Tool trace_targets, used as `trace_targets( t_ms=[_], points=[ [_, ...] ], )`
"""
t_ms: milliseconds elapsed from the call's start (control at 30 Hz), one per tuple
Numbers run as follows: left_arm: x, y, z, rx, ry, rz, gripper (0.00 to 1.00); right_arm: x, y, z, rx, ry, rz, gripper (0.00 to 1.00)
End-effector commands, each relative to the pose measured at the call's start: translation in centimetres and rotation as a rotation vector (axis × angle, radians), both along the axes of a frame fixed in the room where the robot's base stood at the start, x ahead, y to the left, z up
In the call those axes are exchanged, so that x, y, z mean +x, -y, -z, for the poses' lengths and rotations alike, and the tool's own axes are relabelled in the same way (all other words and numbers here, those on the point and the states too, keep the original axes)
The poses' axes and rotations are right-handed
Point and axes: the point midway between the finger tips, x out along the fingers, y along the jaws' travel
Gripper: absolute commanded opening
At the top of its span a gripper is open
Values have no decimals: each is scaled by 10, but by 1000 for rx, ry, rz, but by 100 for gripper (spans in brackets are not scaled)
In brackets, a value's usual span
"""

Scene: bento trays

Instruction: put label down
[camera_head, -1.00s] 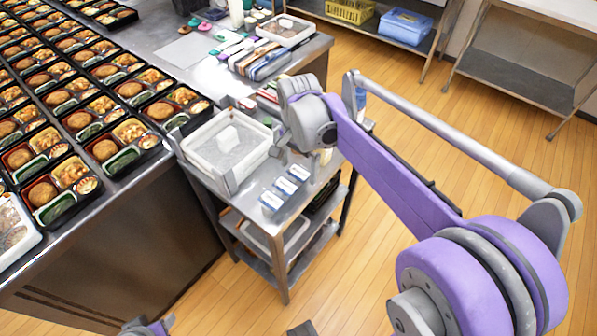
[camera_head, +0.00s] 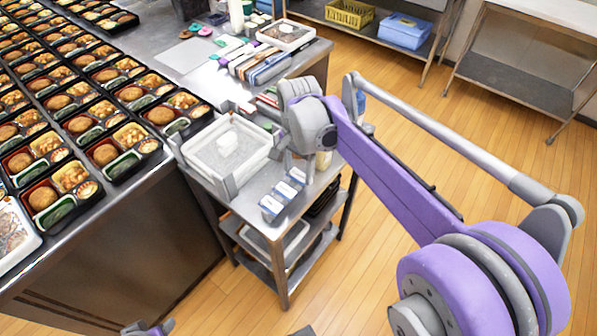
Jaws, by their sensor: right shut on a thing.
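My right gripper (camera_head: 297,174) is over the small steel cart (camera_head: 253,203), pointing down at its right half. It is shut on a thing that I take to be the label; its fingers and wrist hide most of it. Blue-and-white label boxes stand in a row on the cart, the nearest one (camera_head: 271,208) at the front edge. The farther ones (camera_head: 284,193) are close to the gripper's fingertips and partly hidden by them. I cannot tell whether the held thing touches them. Of my left arm only a small purple and grey part shows at the bottom edge.
A white bin (camera_head: 196,162) with a pale block in it fills the cart's left half. Filled bento trays (camera_head: 125,168) cover the steel counter at left. Open floor lies right of the cart.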

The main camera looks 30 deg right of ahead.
Motion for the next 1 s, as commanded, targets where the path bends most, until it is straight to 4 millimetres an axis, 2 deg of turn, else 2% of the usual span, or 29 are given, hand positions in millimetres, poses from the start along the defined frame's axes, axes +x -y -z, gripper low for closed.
trace_targets(
  t_ms=[300, 500, 667, 767, 867, 1000],
  points=[
    [1, 0, -8, 0, 3, 0, 50, 0, 0, -64, 0, 0, 0, 19],
    [2, 0, -11, 0, 4, 0, 50, 0, 0, -92, 0, 0, 0, 19],
    [2, 0, -12, 0, 4, 0, 50, 1, 0, -99, 0, 0, -5, 19],
    [2, 0, -16, 0, 5, 0, 50, 10, -3, -97, 1, 0, -56, 19],
    [4, 0, -26, 0, 9, 0, 50, 32, -12, -91, 1, 1, -185, 19],
    [9, 0, -45, 0, 17, 0, 50, 71, -31, -75, 3, 1, -442, 19]
  ],
)
